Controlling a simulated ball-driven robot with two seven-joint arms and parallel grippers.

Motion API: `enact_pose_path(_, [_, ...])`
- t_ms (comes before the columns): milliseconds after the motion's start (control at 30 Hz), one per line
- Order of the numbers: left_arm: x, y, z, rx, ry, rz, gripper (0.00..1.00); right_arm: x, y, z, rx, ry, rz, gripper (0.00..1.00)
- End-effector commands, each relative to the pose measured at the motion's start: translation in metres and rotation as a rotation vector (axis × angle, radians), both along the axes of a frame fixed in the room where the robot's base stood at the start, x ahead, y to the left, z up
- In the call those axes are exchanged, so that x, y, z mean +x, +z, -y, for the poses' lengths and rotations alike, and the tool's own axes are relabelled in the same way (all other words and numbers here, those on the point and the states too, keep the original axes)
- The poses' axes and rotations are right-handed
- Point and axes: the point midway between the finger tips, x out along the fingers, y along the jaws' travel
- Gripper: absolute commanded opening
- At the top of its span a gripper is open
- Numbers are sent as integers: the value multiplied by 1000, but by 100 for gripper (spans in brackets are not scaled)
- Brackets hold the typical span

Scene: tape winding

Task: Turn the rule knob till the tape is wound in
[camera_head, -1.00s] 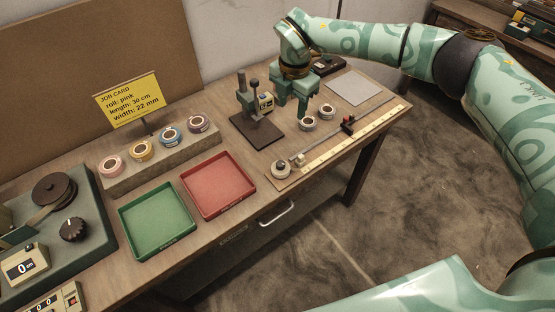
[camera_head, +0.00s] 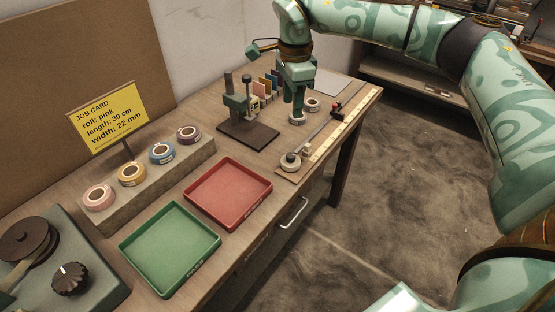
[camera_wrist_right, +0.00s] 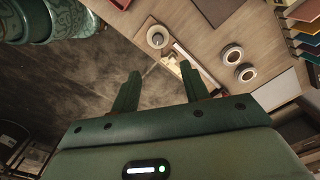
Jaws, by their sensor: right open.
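The rule (camera_head: 345,122) is a long pale scale with a metal bar on the right part of the bench. The knob also shows in the right wrist view (camera_wrist_right: 157,37), beyond my fingers. My right gripper (camera_head: 295,110) points down beyond the knob, beside the rule, apart from the knob. In the right wrist view its two fingers (camera_wrist_right: 158,82) are spread with nothing between them. My left gripper is out of view.
Two pale tape rings, one of them (camera_head: 312,104), lie close to my right gripper. A stand (camera_head: 240,110), coloured cards (camera_head: 268,84), red tray (camera_head: 264,203) and green tray (camera_head: 213,247) are nearby. Tape rolls stand on a block (camera_head: 118,217). A job card (camera_head: 107,116) stands behind.

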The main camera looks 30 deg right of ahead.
Motion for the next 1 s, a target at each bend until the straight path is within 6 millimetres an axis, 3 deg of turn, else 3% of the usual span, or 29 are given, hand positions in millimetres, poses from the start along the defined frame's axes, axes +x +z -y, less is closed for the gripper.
enact_pose_path(133, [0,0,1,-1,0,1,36,-3,0,-1,0,266,-17,45])
enact_pose_path(367, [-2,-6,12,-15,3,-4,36,-3,-17,-1,0,363,-21,45])
enact_pose_path(800, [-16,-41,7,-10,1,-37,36,-3,-126,0,0,358,-25,45])
enact_pose_path(1000, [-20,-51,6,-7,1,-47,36,-3,-156,0,-1,359,-20,45])
